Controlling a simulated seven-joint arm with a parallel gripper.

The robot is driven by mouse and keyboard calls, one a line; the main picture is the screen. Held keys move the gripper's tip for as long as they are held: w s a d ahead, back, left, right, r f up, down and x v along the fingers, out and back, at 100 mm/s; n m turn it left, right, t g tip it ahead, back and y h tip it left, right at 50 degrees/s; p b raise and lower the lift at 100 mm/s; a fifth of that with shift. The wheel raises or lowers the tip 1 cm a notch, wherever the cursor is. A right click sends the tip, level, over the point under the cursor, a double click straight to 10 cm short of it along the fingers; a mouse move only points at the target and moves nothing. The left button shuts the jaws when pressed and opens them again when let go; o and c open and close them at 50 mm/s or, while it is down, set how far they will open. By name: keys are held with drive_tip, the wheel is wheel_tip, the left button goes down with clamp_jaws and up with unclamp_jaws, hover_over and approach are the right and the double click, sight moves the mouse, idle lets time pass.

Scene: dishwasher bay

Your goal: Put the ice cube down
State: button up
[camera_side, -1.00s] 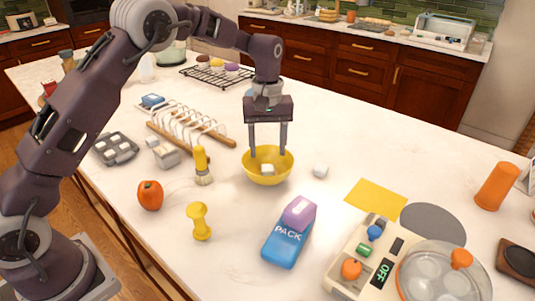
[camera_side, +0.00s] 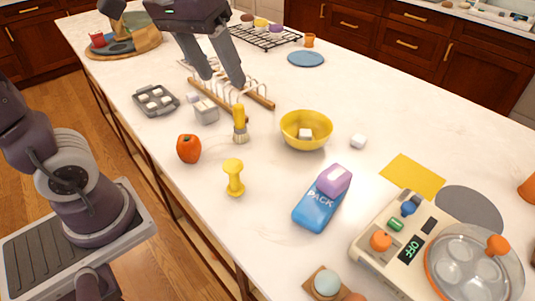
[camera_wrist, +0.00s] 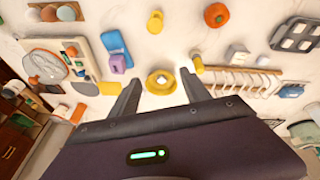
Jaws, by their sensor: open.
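A white ice cube (camera_side: 305,134) lies inside the yellow bowl (camera_side: 291,131). A second white cube (camera_side: 358,141) sits on the counter just right of the bowl. My gripper (camera_side: 223,80) is open and empty, raised well above the counter; in the side view its fingers overlap the wire rack. In the wrist view the bowl (camera_wrist: 151,84) with the white cube (camera_wrist: 162,79) shows small and far off, between my spread fingers. The grey tray (camera_side: 139,102) at left holds several white cubes, and another white cube (camera_side: 193,97) lies by the rack.
A wire rack with wooden rails (camera_side: 257,97) stands behind the bowl. A brush (camera_side: 240,125), a tomato (camera_side: 188,149), a yellow dumbbell-shaped piece (camera_side: 233,178) and a blue pack (camera_side: 316,211) surround it in front. A machine with a clear lid (camera_side: 400,240) stands at right.

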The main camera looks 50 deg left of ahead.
drive_tip(key=s+f+m+t, duration=0.1)
drive_tip(key=s+f+m, duration=0.2)
drive_tip(key=s, duration=0.8)
drive_tip(key=shift+f+t, duration=0.3)
drive_tip(key=shift+f, duration=0.35)
